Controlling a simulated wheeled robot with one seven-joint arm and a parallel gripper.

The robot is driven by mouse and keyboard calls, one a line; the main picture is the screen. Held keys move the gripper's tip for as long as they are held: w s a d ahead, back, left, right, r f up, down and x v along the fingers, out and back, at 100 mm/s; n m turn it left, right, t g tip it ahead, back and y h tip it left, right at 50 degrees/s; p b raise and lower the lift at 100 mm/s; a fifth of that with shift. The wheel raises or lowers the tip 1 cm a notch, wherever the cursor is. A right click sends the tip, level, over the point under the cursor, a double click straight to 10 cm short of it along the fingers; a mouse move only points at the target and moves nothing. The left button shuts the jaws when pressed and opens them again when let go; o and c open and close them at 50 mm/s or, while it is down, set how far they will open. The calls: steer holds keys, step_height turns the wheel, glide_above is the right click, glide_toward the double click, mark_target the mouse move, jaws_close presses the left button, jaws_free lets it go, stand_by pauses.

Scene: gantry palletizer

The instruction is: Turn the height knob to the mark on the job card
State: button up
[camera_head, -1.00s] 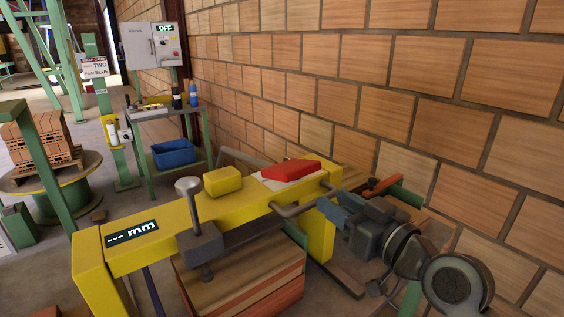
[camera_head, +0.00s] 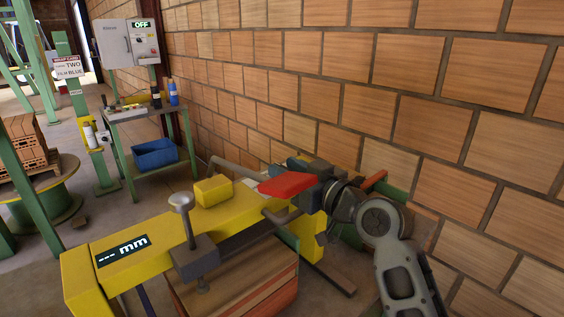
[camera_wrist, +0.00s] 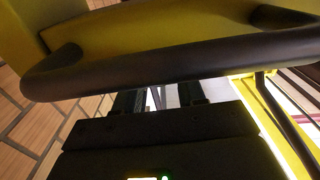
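A white card with a red header (camera_head: 67,68) hangs on a green post at the left. It shows the words TWO and BLUE; its smaller print is too fine to read. No knob is clearly identifiable as the height knob. A grey control box (camera_head: 128,43) on the wall shows OFF and has small controls. A yellow machine (camera_head: 150,247) has a display reading "--- mm" and a round-topped metal post (camera_head: 182,202). My gripper (camera_wrist: 160,97) is over its far end, by a red piece (camera_head: 287,184). Its fingers look apart, tips hidden by a dark bar (camera_wrist: 170,62).
A green table (camera_head: 138,112) with bottles stands under the box, a blue bin (camera_head: 156,154) on its shelf. A yellow block (camera_head: 213,191) sits on the machine. The brick wall (camera_head: 400,90) is close on the right.

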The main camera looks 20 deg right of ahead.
steer(key=shift+x, duration=1)
steer(key=shift+c, duration=0.2)
jaws_close()
